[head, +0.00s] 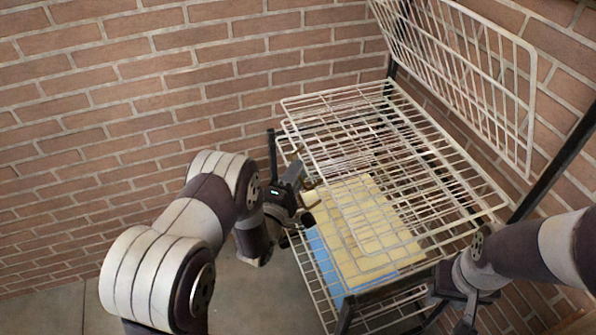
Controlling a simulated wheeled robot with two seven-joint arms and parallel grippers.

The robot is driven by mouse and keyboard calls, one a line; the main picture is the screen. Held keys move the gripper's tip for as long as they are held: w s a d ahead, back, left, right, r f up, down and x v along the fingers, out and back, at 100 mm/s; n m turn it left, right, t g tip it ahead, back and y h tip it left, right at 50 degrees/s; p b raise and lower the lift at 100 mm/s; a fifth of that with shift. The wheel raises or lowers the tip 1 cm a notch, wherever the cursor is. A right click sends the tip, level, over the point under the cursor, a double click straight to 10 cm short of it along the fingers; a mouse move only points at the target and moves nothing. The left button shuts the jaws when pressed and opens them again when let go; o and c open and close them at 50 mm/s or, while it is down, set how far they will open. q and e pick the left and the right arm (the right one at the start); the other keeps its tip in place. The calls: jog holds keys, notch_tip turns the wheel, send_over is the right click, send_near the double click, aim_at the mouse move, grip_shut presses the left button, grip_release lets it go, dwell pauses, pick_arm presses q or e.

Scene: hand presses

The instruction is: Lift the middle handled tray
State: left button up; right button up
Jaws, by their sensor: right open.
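A pale wood-coloured tray (352,262) lies on a lower level of a wire rack, seen partly through the wire shelf above it. A small brownish handle-like piece (309,185) shows at its left end. My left gripper (303,197) is at that left end, close to the handle; whether its fingers touch or hold it is unclear. My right gripper (457,302) is open near the rack's front right corner, partly hidden by its own wrist. The tray's right end is hidden behind the wires and the rack frame.
The wire shelf (462,184) covers the tray from above. A blue item (327,262) lies lower, under the tray. An upright wire panel (470,70) stands at the back right. Brick walls (150,80) close off the back and right. Bare floor (250,300) lies left of the rack.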

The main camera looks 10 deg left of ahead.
pick_arm(q)
jog(key=shift+w+d, duration=0.15)
jog(key=shift+w, duration=0.4)
grip_shut()
notch_tip(320, 180, up, 21)
jog(key=w+d+m+g+p, duration=0.2)
jog(key=d+m+g+p, duration=0.15)
jog(key=p, duration=1.65)
jog(key=w+d+r+m+g+y+p, duration=0.1)
jog(key=w+d+r+p, duration=0.3)
jog(key=r, duration=0.3)
jog(key=w+d+r+m+g+y+p, duration=0.1)
jog(key=w+d+r+p, duration=0.2)
jog(key=d+r+p, duration=0.3)
notch_tip(320, 180, up, 3)
jog(key=shift+w+d+f, duration=0.2)
jog(key=shift+w+d, duration=0.2)
jog(key=shift+d, duration=0.2)
grip_release()
